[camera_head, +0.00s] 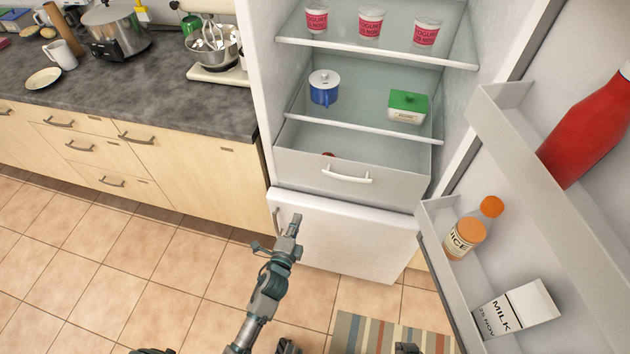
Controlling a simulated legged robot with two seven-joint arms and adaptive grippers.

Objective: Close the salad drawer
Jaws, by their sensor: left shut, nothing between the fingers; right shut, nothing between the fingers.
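The salad drawer (300,165) is the pale, translucent bin at the bottom of the open fridge. It has a white bar handle (347,174) on its front. The drawer stands partly pulled out, its front forward of the glass shelf above, and a small red item (328,154) shows inside. My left gripper (295,219) is shut and empty. In the picture it lies below and left of the handle, in front of the lower white panel, apart from the handle. My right gripper cannot be made out; only dark fragments of my body show at the bottom edge.
The open fridge door (505,95) stands at right, with a juice bottle (464,238), a milk carton (517,308) and a red bottle (590,125) in its racks. Cabinets and a counter (190,105) stand at left. A striped mat (380,335) lies on the tiles.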

